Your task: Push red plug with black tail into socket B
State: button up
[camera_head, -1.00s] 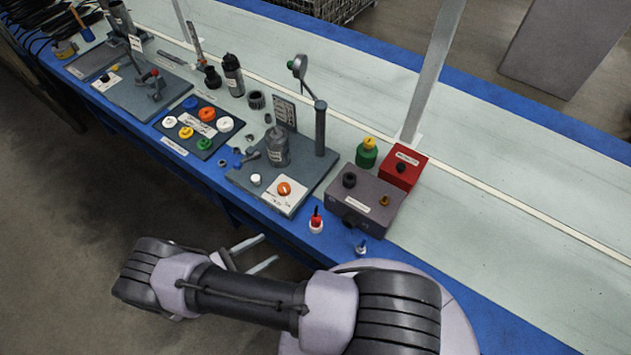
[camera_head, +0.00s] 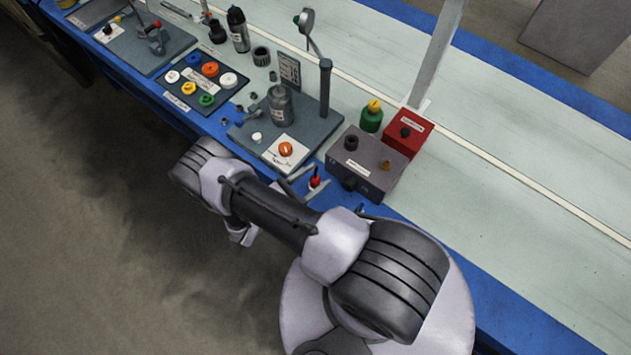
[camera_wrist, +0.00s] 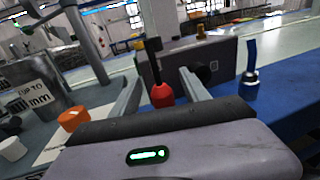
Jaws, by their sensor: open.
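The red plug with black tail (camera_head: 315,182) stands upright on the blue front edge of the bench, in front of a grey box. In the wrist view the red plug (camera_wrist: 162,96) shows between the fingers, its black tail pointing up. My gripper (camera_head: 320,176) is open, with a finger on either side of the plug; I cannot tell whether they touch it. The grey box (camera_head: 362,168) has a dark round socket (camera_head: 349,185) low on its front, which also shows in the wrist view (camera_wrist: 203,74). Its label is too small to read, so I cannot tell which socket is B.
A plug with a blue tail (camera_wrist: 252,57) stands right of the red plug. A red box (camera_head: 407,136) and a green bottle (camera_head: 372,116) stand behind the grey box. A grey plate (camera_head: 262,143) with an orange knob (camera_head: 286,149) lies left. The bench right of the grey box is clear.

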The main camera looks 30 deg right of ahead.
grip_shut()
dwell(0.3)
